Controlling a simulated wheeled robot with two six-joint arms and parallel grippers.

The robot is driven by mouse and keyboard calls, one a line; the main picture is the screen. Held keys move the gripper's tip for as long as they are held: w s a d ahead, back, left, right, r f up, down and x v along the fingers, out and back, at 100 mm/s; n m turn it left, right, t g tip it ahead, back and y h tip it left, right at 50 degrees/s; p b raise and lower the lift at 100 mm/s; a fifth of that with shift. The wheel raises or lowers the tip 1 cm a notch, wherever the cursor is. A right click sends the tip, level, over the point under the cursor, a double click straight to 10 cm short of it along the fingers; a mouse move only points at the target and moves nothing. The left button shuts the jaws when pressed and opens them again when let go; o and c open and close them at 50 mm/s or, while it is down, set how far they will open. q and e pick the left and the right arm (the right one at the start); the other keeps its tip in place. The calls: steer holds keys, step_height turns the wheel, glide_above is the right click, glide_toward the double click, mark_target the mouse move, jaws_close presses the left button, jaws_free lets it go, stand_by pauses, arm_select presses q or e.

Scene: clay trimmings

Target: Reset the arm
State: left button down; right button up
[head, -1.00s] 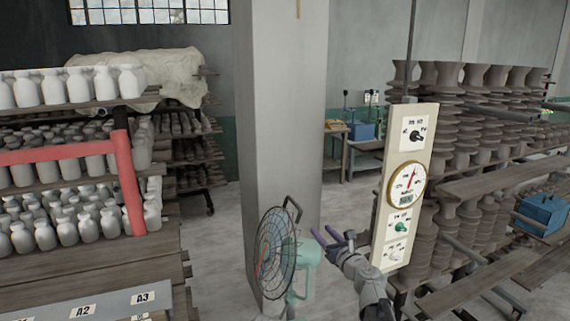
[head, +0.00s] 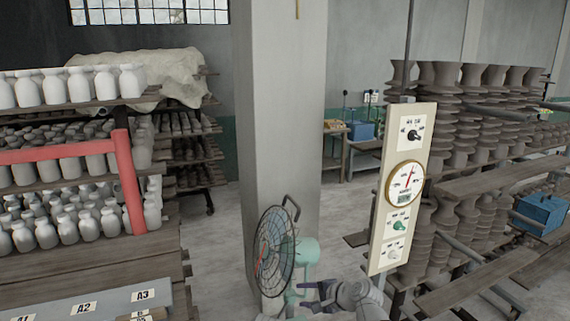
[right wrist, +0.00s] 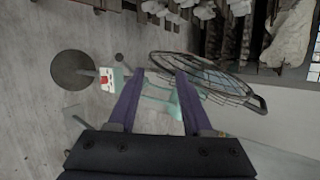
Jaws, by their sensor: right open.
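My right gripper (head: 306,296) is low in the head view, right beside the stand of a green fan and left of the foot of a control panel. Its jaws point left, are open and hold nothing. In the right wrist view the two purple fingers (right wrist: 159,80) are spread apart, with the fan's green body showing between and beyond them. I cannot tell whether a finger touches the fan. My left gripper is not in view.
The caged fan (head: 273,250) stands before a grey pillar (head: 277,130). The cream control panel (head: 378,235) with a gauge and knobs hangs to its right. Racks of white bottles (head: 85,228) fill the left; stacked brown clay pieces (head: 440,120) fill the right. A blue box (head: 540,213) is at right.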

steer(key=s+d+f+n+g+h, duration=0.4)
steer(key=s+d+f+n, duration=0.15)
steer(key=s, duration=0.35)
steer(key=s+d+f+n+g+h, duration=0.3)
steer(key=s+d+f+n+h, duration=0.1)
steer(key=s+d+n, duration=0.3)
arm_select(q)
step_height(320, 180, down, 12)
steer(key=b, duration=1.2)
arm_select(e)
steer(key=s+a+f+n, duration=0.2)
steer(key=s+a+f, duration=0.1)
steer(key=a+f, duration=0.3)
steer(key=s+a+f+n+g, duration=0.1)
steer(key=s+a+f+n, duration=0.1)
steer(key=a+f, duration=0.3)
steer(key=shift+s+a+f+h, duration=0.4)
steer(key=shift+s+a, duration=0.3)
steer(key=shift+s, duration=0.1)
